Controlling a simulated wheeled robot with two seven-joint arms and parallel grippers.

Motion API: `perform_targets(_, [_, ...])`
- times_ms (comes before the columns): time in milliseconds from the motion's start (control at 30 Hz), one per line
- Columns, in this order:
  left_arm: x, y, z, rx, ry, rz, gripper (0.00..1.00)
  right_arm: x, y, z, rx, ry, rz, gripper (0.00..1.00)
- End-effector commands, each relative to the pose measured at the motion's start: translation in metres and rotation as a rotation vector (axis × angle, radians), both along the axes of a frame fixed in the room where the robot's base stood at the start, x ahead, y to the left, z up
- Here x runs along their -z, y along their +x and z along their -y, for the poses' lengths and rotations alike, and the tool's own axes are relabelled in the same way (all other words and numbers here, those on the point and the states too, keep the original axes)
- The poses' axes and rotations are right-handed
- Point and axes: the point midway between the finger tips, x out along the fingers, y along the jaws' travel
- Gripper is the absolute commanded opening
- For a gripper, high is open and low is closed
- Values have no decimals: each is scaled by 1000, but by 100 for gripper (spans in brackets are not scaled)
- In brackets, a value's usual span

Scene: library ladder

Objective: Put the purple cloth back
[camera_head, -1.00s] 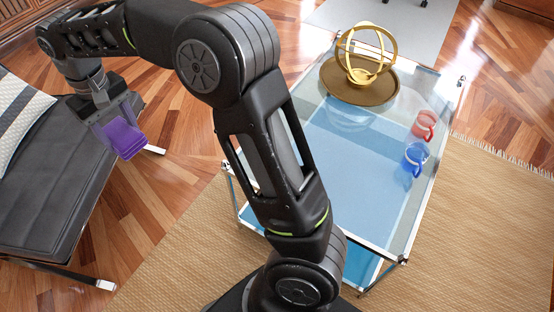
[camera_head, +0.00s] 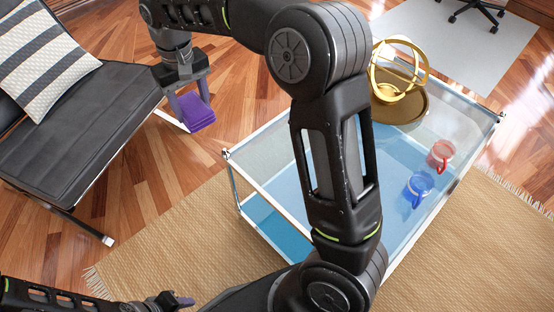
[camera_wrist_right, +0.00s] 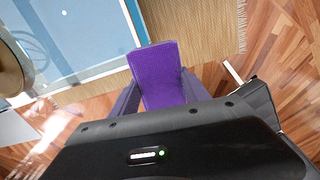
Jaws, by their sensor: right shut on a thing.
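The purple cloth (camera_head: 196,112) is a small folded pad, held up in the air between the black chair and the glass table. My right gripper (camera_head: 190,103) is shut on it, reaching down over the wood floor. In the right wrist view the cloth (camera_wrist_right: 160,75) sits between the two purple-grey fingers (camera_wrist_right: 158,95). My left gripper (camera_head: 178,303) is at the bottom left edge, low over the rug and away from the cloth. Its fingers are too small and cut off to tell if they are open.
The glass table (camera_head: 270,160) carries a gold armillary ornament (camera_head: 400,75) on a round brown tray (camera_head: 402,112), a red mug (camera_head: 440,155) and a blue mug (camera_head: 418,188). A black chair (camera_head: 80,130) with a striped pillow (camera_head: 42,60) stands left. Wood floor lies between.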

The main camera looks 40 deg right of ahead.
Motion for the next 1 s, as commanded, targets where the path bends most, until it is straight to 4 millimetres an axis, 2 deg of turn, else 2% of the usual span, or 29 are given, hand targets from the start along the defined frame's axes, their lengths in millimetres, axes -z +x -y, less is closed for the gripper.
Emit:
perform_targets(167, [7,0,0,0,0,0,36,33,-12,45,-5,1,-5,21])
perform_targets(267, [12,0,0,0,0,0,36,58,-26,79,-18,2,-6,21])
perform_targets(400, [18,0,0,-1,0,0,36,94,-54,124,-40,2,-5,21])
perform_targets(500, [21,0,0,-1,0,0,36,114,-73,149,-57,1,-2,21])
perform_targets(600, [23,0,0,-2,0,-1,36,127,-88,164,-71,0,-1,21])
perform_targets(700, [23,0,0,-2,0,-1,36,133,-95,171,-80,-1,0,21])
perform_targets(1000, [23,0,0,-2,0,-1,36,134,-96,172,-83,-1,1,21])
